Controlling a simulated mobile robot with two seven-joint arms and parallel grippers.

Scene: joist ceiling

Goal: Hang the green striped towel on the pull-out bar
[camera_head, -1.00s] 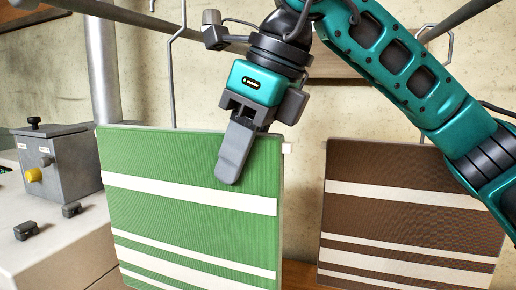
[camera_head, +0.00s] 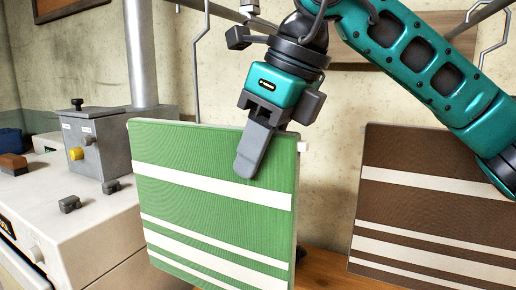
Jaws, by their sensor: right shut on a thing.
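The green striped towel (camera_head: 190,150), with white bands, hangs nearly flat below my right gripper (camera_head: 258,150) in the head view. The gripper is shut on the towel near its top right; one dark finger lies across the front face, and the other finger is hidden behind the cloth. My left gripper is not in view.
A brown striped towel (camera_head: 425,185) hangs at the right. A white counter (camera_head: 75,235) with a grey control box (camera_head: 95,145) and a metal post (camera_head: 140,60) stands at the left. A wooden surface (camera_head: 325,270) lies below. Bent metal hooks hang on the wall behind.

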